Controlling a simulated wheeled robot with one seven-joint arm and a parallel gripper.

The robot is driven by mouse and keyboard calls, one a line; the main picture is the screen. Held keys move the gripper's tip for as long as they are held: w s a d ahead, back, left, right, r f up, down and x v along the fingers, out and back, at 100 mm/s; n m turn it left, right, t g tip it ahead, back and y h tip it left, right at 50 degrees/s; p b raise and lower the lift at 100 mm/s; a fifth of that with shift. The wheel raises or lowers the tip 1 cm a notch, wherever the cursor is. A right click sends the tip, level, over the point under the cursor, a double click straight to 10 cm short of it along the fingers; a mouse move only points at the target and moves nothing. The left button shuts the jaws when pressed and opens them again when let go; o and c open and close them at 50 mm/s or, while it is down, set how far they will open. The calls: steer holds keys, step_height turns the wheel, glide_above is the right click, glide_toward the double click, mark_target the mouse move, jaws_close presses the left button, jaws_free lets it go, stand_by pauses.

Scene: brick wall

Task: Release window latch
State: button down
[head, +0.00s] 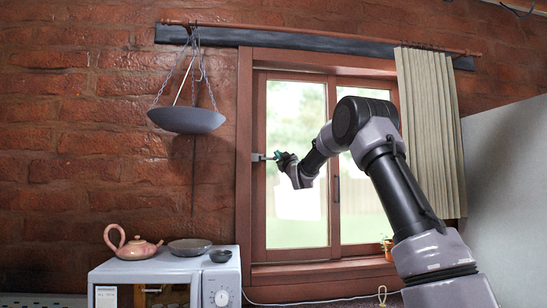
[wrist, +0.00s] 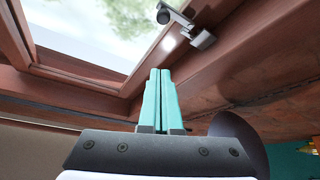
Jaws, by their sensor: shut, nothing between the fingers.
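The window (head: 290,110) has a reddish-brown wooden frame and two glass panes, and looks closed in the head view. A grey metal latch (head: 259,157) sits on its left side at mid height. In the wrist view the latch (wrist: 196,34) shows near the top, with a dark handle part at its left end. My gripper (head: 277,155) has teal fingers and is just right of the latch in the head view. In the wrist view my gripper (wrist: 161,71) is shut and empty, its fingertips below the latch and apart from it in the picture.
A curtain (head: 433,130) hangs at the right of the window. A hanging scale pan (head: 187,119) is on the brick wall at left. Below it, a teapot (head: 132,244) and bowls stand on a white microwave (head: 165,268). A grey panel (head: 510,190) stands at right.

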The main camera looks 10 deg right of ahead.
steer(key=w, duration=0.9)
steer(key=shift+r, duration=0.3)
